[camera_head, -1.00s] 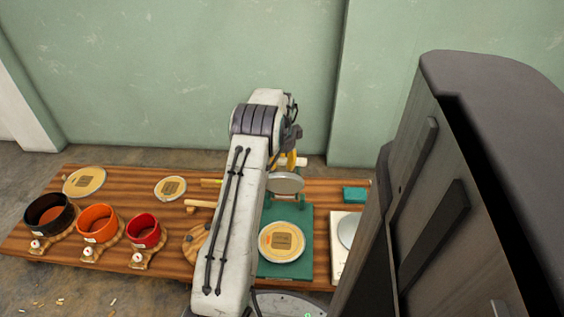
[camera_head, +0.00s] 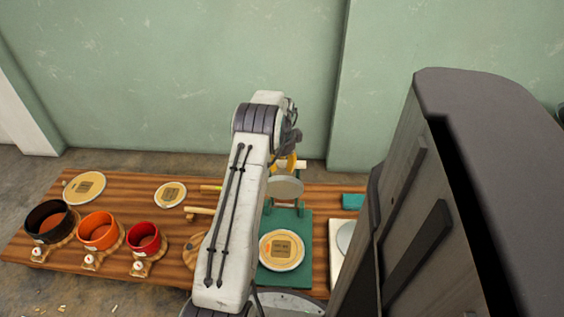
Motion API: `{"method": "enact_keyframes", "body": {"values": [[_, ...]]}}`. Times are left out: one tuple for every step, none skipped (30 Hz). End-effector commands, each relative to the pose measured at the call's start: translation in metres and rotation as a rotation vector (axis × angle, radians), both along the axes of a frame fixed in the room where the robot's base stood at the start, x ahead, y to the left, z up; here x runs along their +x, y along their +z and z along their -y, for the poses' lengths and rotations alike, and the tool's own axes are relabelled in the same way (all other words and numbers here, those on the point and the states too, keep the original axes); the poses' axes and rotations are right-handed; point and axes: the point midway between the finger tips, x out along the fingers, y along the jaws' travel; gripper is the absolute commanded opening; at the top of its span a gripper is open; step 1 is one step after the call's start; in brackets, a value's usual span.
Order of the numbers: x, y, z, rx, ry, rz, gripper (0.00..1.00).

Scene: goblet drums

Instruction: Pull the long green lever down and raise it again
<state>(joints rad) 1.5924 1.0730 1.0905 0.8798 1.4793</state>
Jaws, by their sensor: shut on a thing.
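A green press (camera_head: 268,207) stands on a green base (camera_head: 300,274) on the wooden table, with a round grey plate (camera_head: 286,187) held above a pale disc (camera_head: 282,250) with a brown square mark. My gripper (camera_head: 292,164), with yellow showing on it, is at the back of the press behind the round plate. It is shut on the long green lever, near a pale crosswise grip (camera_head: 301,165) that sticks out to the right. My arm and the round plate hide most of the lever and my fingertips.
Black (camera_head: 48,222), orange (camera_head: 98,231) and red (camera_head: 143,238) drum shells stand at the left of the table. A tall dark cabinet-like body (camera_head: 490,180) blocks the right. A green wall is behind.

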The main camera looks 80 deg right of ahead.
Motion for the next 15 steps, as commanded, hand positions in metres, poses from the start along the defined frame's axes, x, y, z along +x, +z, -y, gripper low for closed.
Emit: {"method": "enact_keyframes", "body": {"values": [[0.0005,0.0029,0.0069,-0.026,0.001,0.0,0.02],[0.0005,0.003,0.0071,-0.026,0.001,0.0,0.02],[0.0005,0.0034,0.0074,-0.027,0.001,0.0,0.41],[0.0006,0.0036,0.0075,-0.027,0.001,0.0,0.44],[0.0006,0.0037,0.0076,-0.028,0.001,0.0,0.47],[0.0007,0.004,0.0078,-0.028,0.001,0.0,0.5],[0.0007,0.0041,0.0079,-0.029,0.001,0.0,0.53],[0.0007,0.0043,0.008,-0.029,0.001,0.0,0.56],[0.0007,0.0045,0.008,-0.029,0.001,0.0,0.59],[0.0007,0.0046,0.008,-0.029,0.001,0.0,0.62],[0.0007,0.0047,0.0079,-0.029,0.001,0.0,0.65],[0.0008,0.0047,0.0078,-0.029,0.001,0.0,0.65],[0.0008,0.0047,0.0077,-0.028,0.001,0.0,0.65],[0.0009,0.0047,0.0076,-0.028,0.001,0.0,0.65],[0.0009,0.0047,0.0074,-0.027,0.001,0.0,0.65]]}}
